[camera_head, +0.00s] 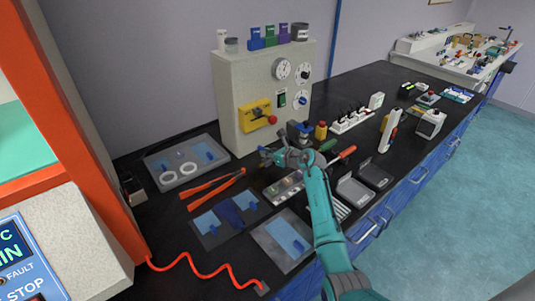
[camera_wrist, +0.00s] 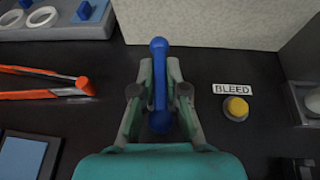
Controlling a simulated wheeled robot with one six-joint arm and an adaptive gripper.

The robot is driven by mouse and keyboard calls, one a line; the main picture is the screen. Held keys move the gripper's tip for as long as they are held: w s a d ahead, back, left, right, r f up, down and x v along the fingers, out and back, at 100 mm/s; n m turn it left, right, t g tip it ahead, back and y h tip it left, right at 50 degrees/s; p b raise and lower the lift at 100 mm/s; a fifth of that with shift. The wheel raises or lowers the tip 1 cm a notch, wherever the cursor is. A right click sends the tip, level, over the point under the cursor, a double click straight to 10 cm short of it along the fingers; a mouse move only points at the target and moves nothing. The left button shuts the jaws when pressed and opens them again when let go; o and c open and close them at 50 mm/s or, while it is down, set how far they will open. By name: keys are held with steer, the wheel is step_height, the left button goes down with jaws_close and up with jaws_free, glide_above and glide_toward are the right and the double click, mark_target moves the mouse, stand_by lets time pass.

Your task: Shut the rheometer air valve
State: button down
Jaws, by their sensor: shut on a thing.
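A blue lever handle with rounded ends (camera_wrist: 159,75), which looks like the air valve handle, sits in the middle of the wrist view. It runs up and down the picture, its far end close to the cream cabinet wall. My gripper (camera_wrist: 160,92) is shut on the handle, one finger on each side. The valve body under it is hidden. A yellow button (camera_wrist: 236,108) with a BLEED label (camera_wrist: 233,89) is to the right of the handle. In the head view my gripper (camera_head: 275,156) is low over the bench before the cabinet, and it hides the handle.
The cream cabinet (camera_head: 240,95) with gauges and a yellow panel stands behind my gripper. Red-orange tongs (camera_head: 216,188) and a grey tray with white rings (camera_head: 165,177) lie to the left. Several tools and open boxes crowd the black bench to the right.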

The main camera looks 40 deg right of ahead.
steer(key=shift+m+h, duration=0.6)
steer(key=shift+h, duration=0.1)
steer(key=c, duration=1.2)
jaws_free()
steer(key=shift+s, duration=0.15)
steer(key=v, duration=1.1)
steer(key=shift+s+r, duration=0.1)
steer(key=shift+s, duration=0.3)
